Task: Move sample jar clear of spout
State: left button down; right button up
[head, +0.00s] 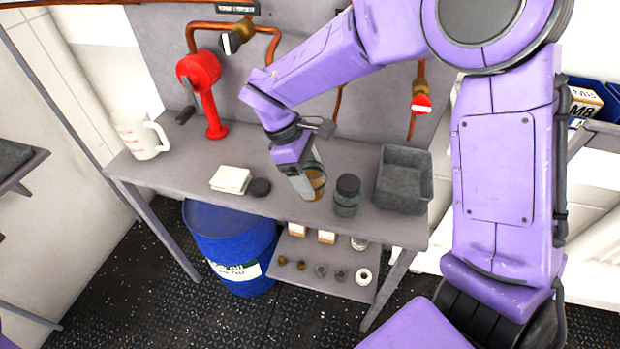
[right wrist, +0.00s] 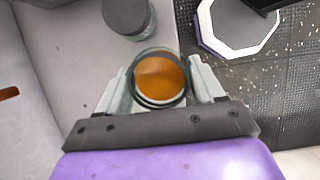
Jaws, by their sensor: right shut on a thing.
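The sample jar (head: 315,179) is a clear open glass jar with amber liquid inside. It is partly hidden behind my right gripper (head: 308,188) in the head view. In the right wrist view the jar (right wrist: 160,80) sits between the two fingers of my right gripper (right wrist: 160,88), which is shut on it. The jar is over the grey bench (head: 240,155); I cannot tell whether it touches the top. The spout is likely on the red hand pump (head: 208,95) at the back left, well apart from the jar. My left gripper is not in view.
A dark-lidded jar (head: 346,194) stands just right of the sample jar, with a grey bin (head: 404,180) beyond it. White cloths (head: 231,179), a black lid (head: 260,187) and a white jug (head: 143,138) are to the left. A blue drum (head: 230,245) stands below.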

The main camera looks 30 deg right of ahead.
aim_at(310, 175)
jog(key=w+f, duration=0.1)
jog(key=w+d+f, duration=0.1)
jog(key=shift+d+f, duration=0.2)
jog(key=shift+f, duration=0.1)
jog(key=shift+w+d+f+p, duration=0.1)
jog(key=shift+d+f+p, duration=0.05)
jog(key=shift+f+p, duration=0.2)
notch_tip(310, 175, down, 2)
jog(key=shift+f, duration=0.25)
jog(key=shift+w+f, duration=0.1)
jog(key=shift+f, duration=0.4)
jog(key=o, duration=1.1)
